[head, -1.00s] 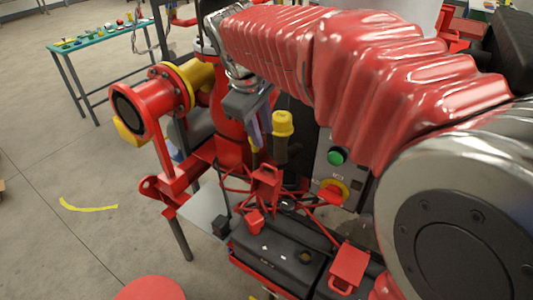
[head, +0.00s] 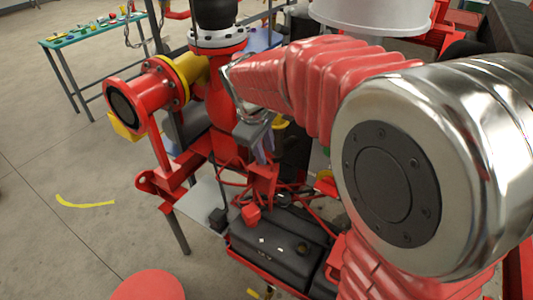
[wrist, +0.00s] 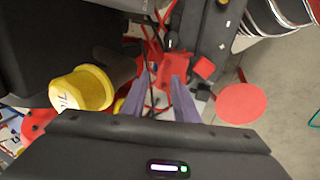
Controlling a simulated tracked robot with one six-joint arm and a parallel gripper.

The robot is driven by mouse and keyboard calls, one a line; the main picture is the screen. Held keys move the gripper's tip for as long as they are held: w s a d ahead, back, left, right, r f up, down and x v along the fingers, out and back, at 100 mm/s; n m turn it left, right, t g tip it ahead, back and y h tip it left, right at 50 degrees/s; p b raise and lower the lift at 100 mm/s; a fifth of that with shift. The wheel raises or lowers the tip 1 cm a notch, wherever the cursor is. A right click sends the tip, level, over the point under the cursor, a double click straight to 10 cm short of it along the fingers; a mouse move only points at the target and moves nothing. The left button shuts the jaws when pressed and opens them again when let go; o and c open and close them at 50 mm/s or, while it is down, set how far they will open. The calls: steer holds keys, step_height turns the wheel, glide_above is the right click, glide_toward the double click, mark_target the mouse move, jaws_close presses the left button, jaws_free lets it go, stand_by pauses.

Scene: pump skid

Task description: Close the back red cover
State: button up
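The back red cover (head: 263,176) stands raised at the far end of a black box (head: 285,238), beside a small red block (head: 251,214). In the wrist view the back red cover (wrist: 170,68) lies in line with the gap between my fingers, beyond their tips, and the small red block (wrist: 203,67) is to its right. My gripper (head: 264,157) is just above the cover in the head view. Its two grey-purple fingers (wrist: 160,84) are apart with nothing seen between them. I cannot tell whether they touch the cover.
Thin red rods (head: 300,190) cross behind the box. A red pipe with a flange (head: 135,100) is at left. My arm hides the right side. Floor at left is mostly clear.

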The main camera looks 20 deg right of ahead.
steer(key=shift+x, duration=1.2)
steer(key=shift+c, duration=0.4)
jaws_close()
